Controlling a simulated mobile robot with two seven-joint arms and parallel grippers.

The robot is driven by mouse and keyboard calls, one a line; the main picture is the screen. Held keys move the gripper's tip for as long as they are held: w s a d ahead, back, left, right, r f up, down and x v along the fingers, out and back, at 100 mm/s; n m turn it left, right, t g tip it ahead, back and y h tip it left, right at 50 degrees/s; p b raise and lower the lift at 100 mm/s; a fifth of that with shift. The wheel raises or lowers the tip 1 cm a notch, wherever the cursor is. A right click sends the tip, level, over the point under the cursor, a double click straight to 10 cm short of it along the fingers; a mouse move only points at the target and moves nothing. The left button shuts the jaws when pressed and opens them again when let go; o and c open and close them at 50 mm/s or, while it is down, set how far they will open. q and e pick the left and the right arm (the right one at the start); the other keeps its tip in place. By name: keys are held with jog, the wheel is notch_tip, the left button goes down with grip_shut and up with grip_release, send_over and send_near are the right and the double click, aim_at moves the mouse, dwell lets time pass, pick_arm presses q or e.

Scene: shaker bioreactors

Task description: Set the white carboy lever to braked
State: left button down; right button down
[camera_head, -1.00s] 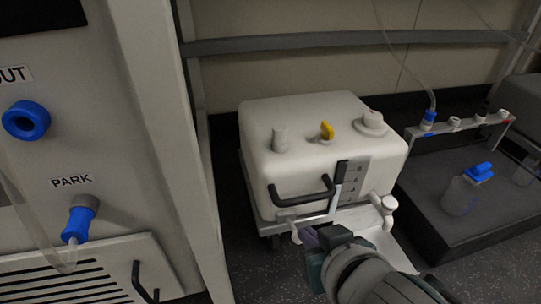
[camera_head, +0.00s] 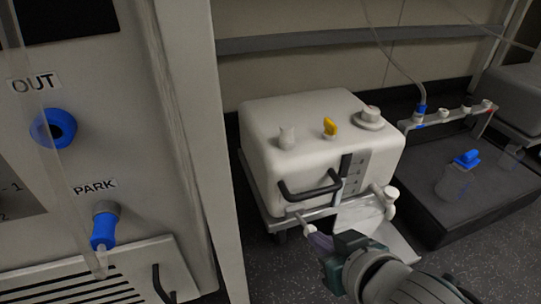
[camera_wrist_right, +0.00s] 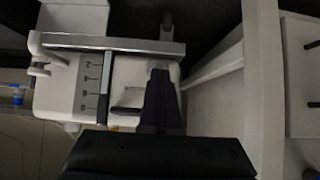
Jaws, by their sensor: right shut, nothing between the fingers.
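A small white lever (camera_head: 309,229) sticks out from the frame's front bar below the handle, left of the scale. My right gripper (camera_head: 318,242) is shut and empty, its fingertips at the lever's end; whether they touch is unclear. In the right wrist view, the shut fingers (camera_wrist_right: 161,82) point at the front bar, and a pale piece shows at their tips. My left gripper is out of view.
A pale cabinet with a blue OUT port (camera_head: 53,129) and a blue PARK plug (camera_head: 103,230) stands close on the left. A white outlet (camera_head: 390,194) juts from the carboy's right front. A dark platform (camera_head: 430,225) holds a blue-capped bottle (camera_head: 455,182) at right.

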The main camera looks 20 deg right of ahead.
jog(key=shift+s+f+b, duration=0.2)
jog(key=shift+f+b, duration=0.2)
jog(key=shift+f, duration=0.4)
jog(key=shift+s+f+b, duration=0.15)
jog(key=shift+f+b, duration=0.25)
jog(key=shift+f, duration=0.35)
jog(key=shift+s+f+b, duration=0.2)
jog(key=shift+f+b, duration=0.2)
jog(key=shift+f, duration=0.4)
jog(key=shift+r, duration=0.15)
jog(key=shift+r+p, duration=0.65)
jog(key=shift+p, duration=0.25)
